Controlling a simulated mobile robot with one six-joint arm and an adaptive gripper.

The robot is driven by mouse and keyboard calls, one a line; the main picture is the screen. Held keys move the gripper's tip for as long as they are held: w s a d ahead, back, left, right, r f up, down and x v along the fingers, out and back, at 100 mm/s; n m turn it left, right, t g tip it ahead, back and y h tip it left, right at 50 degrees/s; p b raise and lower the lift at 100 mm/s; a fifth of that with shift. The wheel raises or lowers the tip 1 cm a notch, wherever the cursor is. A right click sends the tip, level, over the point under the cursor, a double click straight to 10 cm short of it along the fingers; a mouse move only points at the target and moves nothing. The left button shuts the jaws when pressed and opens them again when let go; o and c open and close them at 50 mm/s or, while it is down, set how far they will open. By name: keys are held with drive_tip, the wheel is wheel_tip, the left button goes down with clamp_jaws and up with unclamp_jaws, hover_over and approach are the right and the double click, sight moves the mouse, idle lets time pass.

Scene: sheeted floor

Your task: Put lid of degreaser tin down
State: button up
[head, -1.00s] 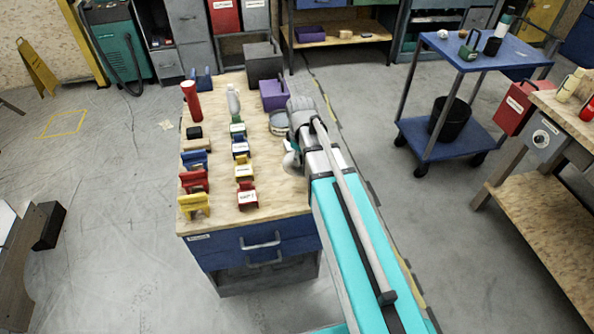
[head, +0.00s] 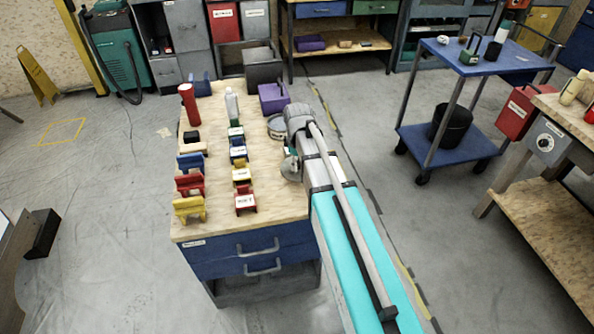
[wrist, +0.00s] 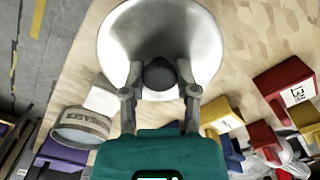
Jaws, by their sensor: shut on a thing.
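The round pale metal lid (wrist: 116,38) fills the top of the wrist view, its dark knob between the fingers of my gripper (wrist: 160,76), which is shut on it. In the head view the lid (head: 290,168) shows partly beside my arm, near the right edge of the wooden worktop (head: 215,223). I cannot tell whether it touches the wood. The degreaser tin (head: 276,128), a short round pale tin, stands behind the lid; its lettered side (wrist: 80,138) shows at lower left in the wrist view.
Several small red, yellow, blue and green holders (head: 190,209) stand in two columns left of the lid. A red cylinder (head: 189,104), a pale bottle (head: 231,104) and a purple box (head: 272,98) stand farther back. Bare wood lies between the holders and lid.

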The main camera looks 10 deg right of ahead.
drive_tip(key=shift+w+f+b, duration=0.4)
drive_tip(key=shift+f+b, duration=0.1)
drive_tip(key=shift+f, duration=0.1)
drive_tip(key=shift+f+b, duration=1.4)
drive_tip(key=shift+f, duration=0.15)
drive_tip(key=o, duration=1)
drive_tip(key=shift+r, duration=0.2)
wheel_tip(320, 180, up, 12)
drive_tip(key=p, duration=1.2)
